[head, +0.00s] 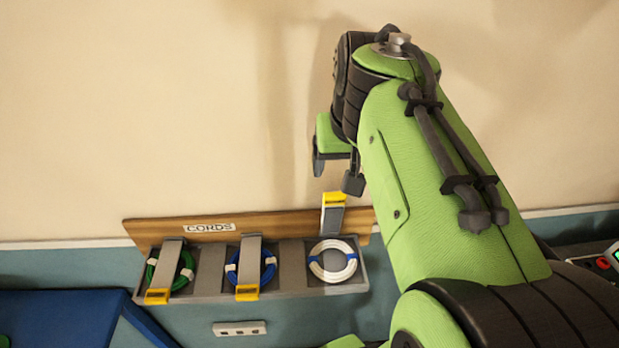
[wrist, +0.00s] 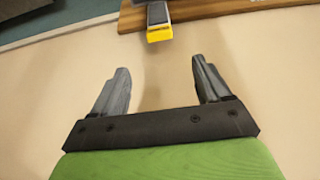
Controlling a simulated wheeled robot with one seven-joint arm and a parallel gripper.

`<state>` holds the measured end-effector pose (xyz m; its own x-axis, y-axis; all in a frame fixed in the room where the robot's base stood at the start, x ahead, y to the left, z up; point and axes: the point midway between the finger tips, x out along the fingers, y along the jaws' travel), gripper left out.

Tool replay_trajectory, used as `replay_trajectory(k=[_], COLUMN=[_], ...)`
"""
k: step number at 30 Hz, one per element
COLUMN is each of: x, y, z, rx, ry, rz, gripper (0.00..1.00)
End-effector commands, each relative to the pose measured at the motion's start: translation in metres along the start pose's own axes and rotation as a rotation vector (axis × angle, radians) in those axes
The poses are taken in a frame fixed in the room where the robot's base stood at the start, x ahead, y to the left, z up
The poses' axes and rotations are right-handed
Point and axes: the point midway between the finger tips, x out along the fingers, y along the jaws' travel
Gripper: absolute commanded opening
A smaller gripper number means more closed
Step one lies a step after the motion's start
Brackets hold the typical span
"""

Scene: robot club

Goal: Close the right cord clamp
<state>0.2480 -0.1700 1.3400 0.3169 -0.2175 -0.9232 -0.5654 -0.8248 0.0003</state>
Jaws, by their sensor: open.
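The right cord clamp (head: 332,214) is a grey bar with a yellow tip. It stands raised above the white cord coil (head: 332,262), so it is open. In the wrist view the clamp's yellow tip (wrist: 159,33) shows at the top, beyond the fingertips and roughly midway between them. My gripper (head: 335,172) is above the clamp in the head view, apart from it. In the wrist view my gripper (wrist: 160,82) has its two fingers wide apart with nothing between them.
Two other clamps lie down over the green coil (head: 152,272) and the blue coil (head: 231,272). All sit in a grey rack (head: 294,270) on a wooden board marked CORDS (head: 170,229). A wall outlet (head: 239,328) is below. The wall above is bare.

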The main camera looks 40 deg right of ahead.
Motion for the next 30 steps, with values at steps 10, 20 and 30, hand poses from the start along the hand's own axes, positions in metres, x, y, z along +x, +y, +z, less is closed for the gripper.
replay_trajectory(k=[10, 20, 30], x=[0.094, 0.138, 0.138], y=[0.000, 0.000, -0.001], z=[0.003, 0.002, 0.001], rx=[0.000, 0.000, -0.001], ry=[-0.008, -0.002, 0.000], rz=[0.000, -0.001, -0.001], gripper=[0.77, 0.77, 0.60])
